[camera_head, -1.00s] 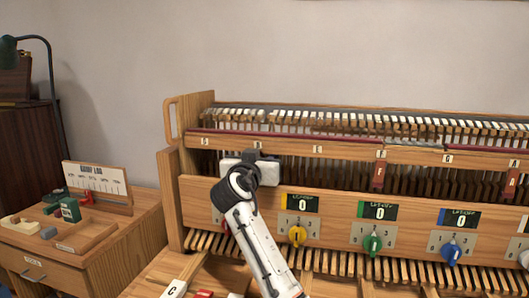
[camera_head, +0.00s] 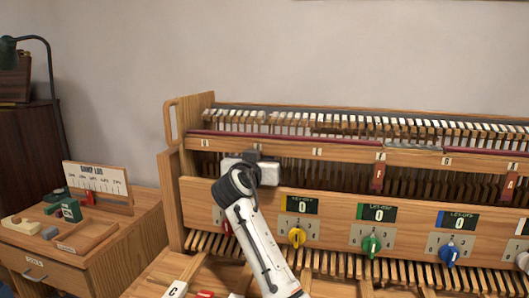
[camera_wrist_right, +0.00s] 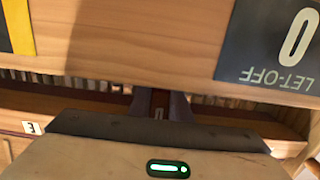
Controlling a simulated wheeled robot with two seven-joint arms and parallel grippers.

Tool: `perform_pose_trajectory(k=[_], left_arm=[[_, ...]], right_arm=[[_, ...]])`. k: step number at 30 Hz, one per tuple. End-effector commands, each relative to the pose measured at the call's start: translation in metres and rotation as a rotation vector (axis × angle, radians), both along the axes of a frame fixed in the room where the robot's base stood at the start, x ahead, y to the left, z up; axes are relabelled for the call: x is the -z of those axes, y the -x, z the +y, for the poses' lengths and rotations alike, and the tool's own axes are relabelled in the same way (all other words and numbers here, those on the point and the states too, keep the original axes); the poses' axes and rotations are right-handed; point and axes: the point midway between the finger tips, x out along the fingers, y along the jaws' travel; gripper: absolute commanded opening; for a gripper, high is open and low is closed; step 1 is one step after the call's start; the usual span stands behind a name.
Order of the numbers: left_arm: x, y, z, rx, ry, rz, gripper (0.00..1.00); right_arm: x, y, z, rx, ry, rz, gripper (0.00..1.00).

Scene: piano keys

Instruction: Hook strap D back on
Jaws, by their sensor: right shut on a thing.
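My right gripper (camera_head: 254,154) is in front of the upper case of the keyboard model, near the D position on the lettered rail. In the right wrist view its dark fingers (camera_wrist_right: 159,103) are close together on a narrow brownish strip, which I take to be strap D (camera_wrist_right: 158,100). A small pale mark shows at its end. The strap is mostly hidden by the fingers, and I cannot tell whether it touches a hook. In the head view the gripper and wrist cover it. My left gripper is not in view.
Red straps F (camera_head: 378,177) and A (camera_head: 510,186) hang from the lettered rail (camera_head: 350,153) at right. A side table (camera_head: 120,240) with a tray stands left.

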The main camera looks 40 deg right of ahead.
Motion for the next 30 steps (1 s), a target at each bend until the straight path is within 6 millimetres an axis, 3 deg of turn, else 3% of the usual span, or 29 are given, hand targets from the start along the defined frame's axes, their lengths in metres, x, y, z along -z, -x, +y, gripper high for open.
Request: perform_pose_trajectory(k=[3,8,16,30], left_arm=[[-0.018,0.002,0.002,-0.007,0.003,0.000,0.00],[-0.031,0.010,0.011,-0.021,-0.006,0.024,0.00],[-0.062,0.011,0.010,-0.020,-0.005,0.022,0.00],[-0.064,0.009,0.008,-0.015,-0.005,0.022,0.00]], right_arm=[[-0.001,0.001,0.003,-0.002,-0.058,0.047,0.00],[0.004,0.005,0.008,-0.002,-0.157,0.132,0.00],[0.021,0.013,0.017,-0.002,-0.342,0.289,0.00],[0.037,0.025,0.031,-0.002,-0.569,0.485,0.00]])
